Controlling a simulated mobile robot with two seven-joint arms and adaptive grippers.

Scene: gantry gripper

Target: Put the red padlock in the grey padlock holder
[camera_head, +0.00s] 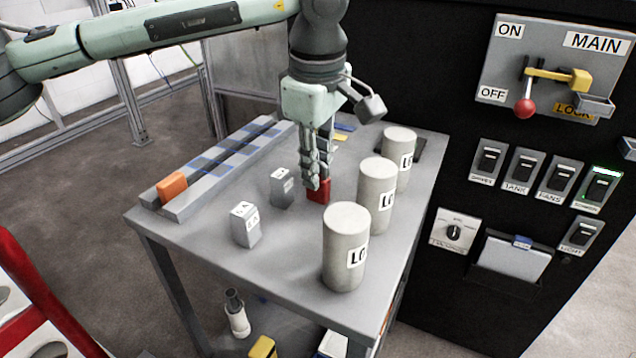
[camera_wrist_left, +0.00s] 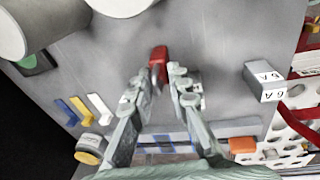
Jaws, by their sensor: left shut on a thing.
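The red padlock (camera_head: 319,191) is on or just above the grey table, left of the tall cylinders. My left gripper (camera_head: 317,178) points down from above and is shut on it; the fingers hide part of it. In the left wrist view the padlock (camera_wrist_left: 158,60) shows between the tips of my left gripper (camera_wrist_left: 159,76). A small grey open holder (camera_head: 596,104) is on the black panel at the upper right, beside a yellow LOCK label; it looks like the padlock holder. My right gripper is not in view.
Three tall grey cylinders (camera_head: 347,247) stand along the table's right side. Two small grey labelled blocks (camera_head: 246,224) stand left of the padlock. An orange block (camera_head: 173,187) lies on a long rail at the left. A red-knobbed MAIN lever (camera_head: 526,106) sticks out near the holder.

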